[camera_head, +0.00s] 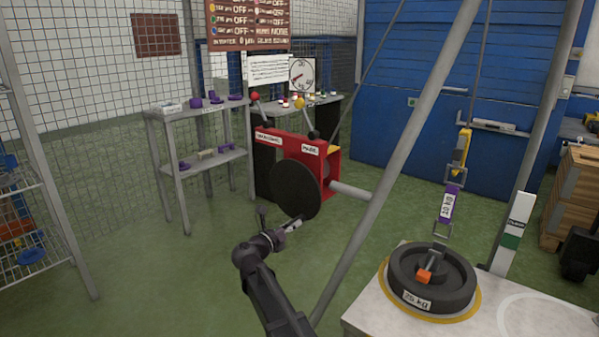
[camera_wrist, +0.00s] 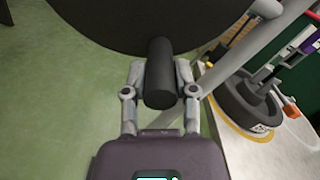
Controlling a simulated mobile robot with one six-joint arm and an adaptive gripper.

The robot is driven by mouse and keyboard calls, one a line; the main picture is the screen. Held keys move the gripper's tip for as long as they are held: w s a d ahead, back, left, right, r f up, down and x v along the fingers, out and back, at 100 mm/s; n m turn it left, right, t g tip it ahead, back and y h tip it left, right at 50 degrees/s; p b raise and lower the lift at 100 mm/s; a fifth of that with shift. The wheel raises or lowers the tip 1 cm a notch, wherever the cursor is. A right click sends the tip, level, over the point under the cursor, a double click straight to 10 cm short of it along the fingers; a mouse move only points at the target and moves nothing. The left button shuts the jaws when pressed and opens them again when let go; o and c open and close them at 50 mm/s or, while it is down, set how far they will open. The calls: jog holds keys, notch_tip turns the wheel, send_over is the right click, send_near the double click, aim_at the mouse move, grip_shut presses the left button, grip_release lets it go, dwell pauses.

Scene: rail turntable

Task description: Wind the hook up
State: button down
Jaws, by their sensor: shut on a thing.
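The winch (camera_head: 331,170) is a red housing with a dark round disc (camera_head: 290,190) on its near side. My gripper (camera_head: 289,226) is at the disc's lower edge. In the wrist view my gripper (camera_wrist: 160,82) is shut on the dark cylindrical crank handle (camera_wrist: 159,60), which stands out from the disc (camera_wrist: 130,20). The yellow hook (camera_head: 462,150) hangs on a cable at the right. Below it is a purple labelled link (camera_head: 447,204), leading down to a black round weight (camera_head: 455,266) with an orange part on top. The weight sits on a pale platform; I cannot tell whether the chain is taut.
A grey sloping post (camera_head: 400,150) stands between the winch and the weight. A white post with a green band (camera_head: 511,235) stands beside the platform (camera_head: 385,318). Grey shelves (camera_head: 190,115) with purple items stand behind left. Green floor is clear at the left.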

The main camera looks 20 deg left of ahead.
jog(key=a+m, duration=0.1)
jog(key=w+a+f+m, duration=0.1)
jog(key=m, duration=0.1)
jog(key=shift+w+a+b, duration=0.1)
jog(key=shift+a+b, duration=0.2)
jog(key=shift+b, duration=0.05)
jog(key=shift+w+a+m, duration=0.3)
jog(key=shift+a+m, duration=0.35)
jog(key=shift+m, duration=0.25)
jog(key=shift+w+a+m, duration=0.25)
jog(key=shift+a+m, duration=0.35)
jog(key=shift+m, duration=0.3)
jog(key=shift+a+r, duration=0.1)
jog(key=shift+w+a+r+m+p, duration=0.25)
jog(key=shift+a+m, duration=0.3)
jog(key=shift+m, duration=0.35)
jog(key=shift+w+a+r+m+p, duration=0.15)
jog(key=shift+w+a+m, duration=0.1)
jog(key=shift+a+m, duration=0.5)
jog(key=shift+d, duration=0.2)
jog(key=shift+a+m, duration=0.1)
jog(key=shift+m, duration=0.15)
